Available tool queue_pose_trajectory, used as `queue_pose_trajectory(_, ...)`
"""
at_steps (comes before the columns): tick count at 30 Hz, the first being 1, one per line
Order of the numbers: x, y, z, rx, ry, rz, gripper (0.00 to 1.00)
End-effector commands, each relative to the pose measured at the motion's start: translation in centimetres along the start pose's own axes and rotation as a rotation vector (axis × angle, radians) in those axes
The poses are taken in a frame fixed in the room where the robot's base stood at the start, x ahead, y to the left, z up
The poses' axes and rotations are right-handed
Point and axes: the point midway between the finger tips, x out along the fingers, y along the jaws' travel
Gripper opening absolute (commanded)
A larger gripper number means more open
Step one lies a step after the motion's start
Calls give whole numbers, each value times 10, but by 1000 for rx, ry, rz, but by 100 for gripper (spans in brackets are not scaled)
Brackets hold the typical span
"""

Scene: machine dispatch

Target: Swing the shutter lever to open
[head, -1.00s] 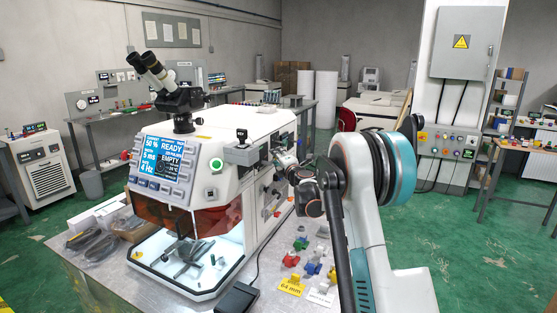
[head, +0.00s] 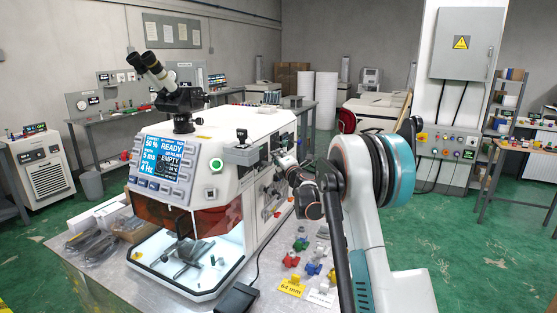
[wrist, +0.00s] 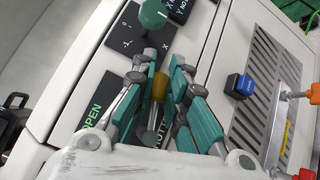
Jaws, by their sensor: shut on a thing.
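The shutter lever (wrist: 160,88) shows in the wrist view as a brass-yellow grip on a grey shaft, over the side panel of the machine. My gripper (wrist: 167,66) has its teal fingers on either side of the grip and is shut on it. The label OPEN (wrist: 92,115) is to the left of the lever, and part of the shutter label (wrist: 160,136) shows behind the fingers. In the head view my gripper (head: 284,161) is at the right side of the white machine (head: 262,205); the lever is too small to make out there.
A green knob (wrist: 153,13) is just above the fingertips in the wrist view. A blue button (wrist: 242,86) and orange-capped fittings (wrist: 314,93) are to the right. Several small coloured parts (head: 312,268) lie on the bench below my arm.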

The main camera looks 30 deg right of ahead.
Motion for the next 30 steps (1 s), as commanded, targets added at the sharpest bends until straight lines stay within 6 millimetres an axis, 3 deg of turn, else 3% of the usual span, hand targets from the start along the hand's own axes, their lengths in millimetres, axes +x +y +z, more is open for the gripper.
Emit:
queue_pose_trajectory(17,-4,12,-1,-213,-49,205,0)
queue_pose_trajectory(30,-13,29,-6,-497,-112,472,0)
